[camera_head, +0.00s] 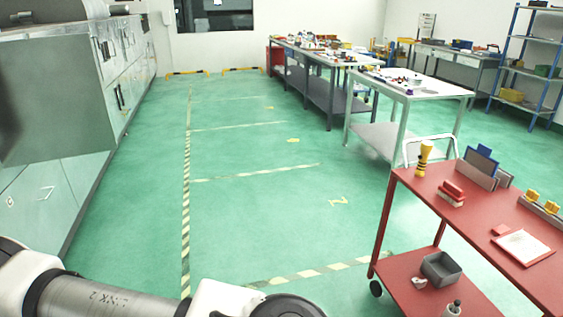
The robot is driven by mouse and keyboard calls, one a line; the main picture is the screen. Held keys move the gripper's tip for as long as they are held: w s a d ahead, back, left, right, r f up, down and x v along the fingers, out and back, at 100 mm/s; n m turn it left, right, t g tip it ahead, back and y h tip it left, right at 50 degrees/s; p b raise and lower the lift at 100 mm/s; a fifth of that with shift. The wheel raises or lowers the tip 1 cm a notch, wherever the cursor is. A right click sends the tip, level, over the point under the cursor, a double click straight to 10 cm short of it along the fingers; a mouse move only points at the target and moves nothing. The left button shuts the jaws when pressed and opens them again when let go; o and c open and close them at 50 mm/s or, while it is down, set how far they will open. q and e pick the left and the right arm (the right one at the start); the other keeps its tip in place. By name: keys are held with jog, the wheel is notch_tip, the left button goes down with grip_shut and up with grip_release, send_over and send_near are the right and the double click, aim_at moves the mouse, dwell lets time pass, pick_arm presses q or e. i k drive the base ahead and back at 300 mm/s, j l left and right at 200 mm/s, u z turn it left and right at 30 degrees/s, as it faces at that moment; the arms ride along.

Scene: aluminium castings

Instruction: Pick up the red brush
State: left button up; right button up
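A small red block-like thing with a pale lower layer (452,193) lies on the top of the red cart (445,220) at the right. It looks like the red brush, but it is too small to be sure. It sits near the cart's far left corner, in front of a yellow and black upright object (424,158). Part of my arm crosses the bottom left of the view. Neither of my grippers shows, and no hand is near the cart.
The cart top also bears a grey holder (480,176), a white pad on red (523,247) and yellow pieces at the right edge. Its lower shelf holds a grey bin (441,269). Workbenches stand behind, cabinets at left. The green floor between is clear.

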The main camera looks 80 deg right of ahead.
aim_at(449, 191)
jog(key=z, duration=3.9)
jog(key=i+j+u, duration=0.1)
jog(key=i+u, duration=0.25)
jog(key=i, duration=0.1)
